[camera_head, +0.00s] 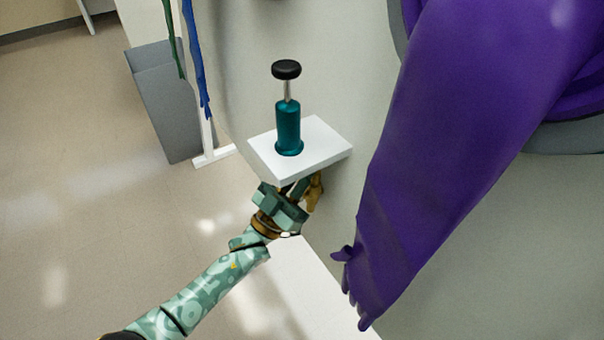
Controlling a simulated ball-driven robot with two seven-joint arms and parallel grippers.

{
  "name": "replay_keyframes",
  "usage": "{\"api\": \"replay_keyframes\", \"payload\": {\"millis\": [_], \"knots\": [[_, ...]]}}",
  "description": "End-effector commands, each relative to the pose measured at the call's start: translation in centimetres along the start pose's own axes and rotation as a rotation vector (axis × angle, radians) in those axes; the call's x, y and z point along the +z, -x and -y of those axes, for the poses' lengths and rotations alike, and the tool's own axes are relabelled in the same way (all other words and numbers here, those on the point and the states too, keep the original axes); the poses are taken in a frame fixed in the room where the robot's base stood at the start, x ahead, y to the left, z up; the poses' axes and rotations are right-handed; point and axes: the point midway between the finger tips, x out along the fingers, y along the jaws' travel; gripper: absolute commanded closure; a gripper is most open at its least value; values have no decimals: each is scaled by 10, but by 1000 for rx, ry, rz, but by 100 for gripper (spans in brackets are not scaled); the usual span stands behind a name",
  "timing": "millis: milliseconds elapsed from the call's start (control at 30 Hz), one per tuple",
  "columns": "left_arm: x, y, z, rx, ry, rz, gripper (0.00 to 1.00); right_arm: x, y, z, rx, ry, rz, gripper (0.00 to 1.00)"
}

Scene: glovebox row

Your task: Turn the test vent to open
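A teal cylinder with a thin metal stem and a black knob on top, which looks like the test vent (288,128), stands upright on a small white shelf (324,150) fixed to the pale wall. My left gripper (300,188) is just below the front edge of the shelf, with its arm coming in from the lower left. Its fingers are partly hidden under the shelf, and I cannot tell whether they are open or shut. It is apart from the black knob (286,69). My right gripper is not in view.
A large purple glove (440,150) hangs from a port in the wall at the right. A grey bin (165,100) and a white stand with blue and green strips (200,75) are at the back left. A white surface (310,290) lies below. The floor at left is clear.

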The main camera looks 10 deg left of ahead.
Motion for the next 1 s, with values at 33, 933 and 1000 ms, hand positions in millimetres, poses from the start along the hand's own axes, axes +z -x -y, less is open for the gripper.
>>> {"api": "replay_keyframes", "payload": {"millis": [33,933,1000], "knots": [[1,1,1,-3,2,4,100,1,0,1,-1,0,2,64],[1,65,0,-2,0,6,65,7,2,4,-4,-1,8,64],[2,85,1,-2,1,7,65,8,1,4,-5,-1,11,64]]}}
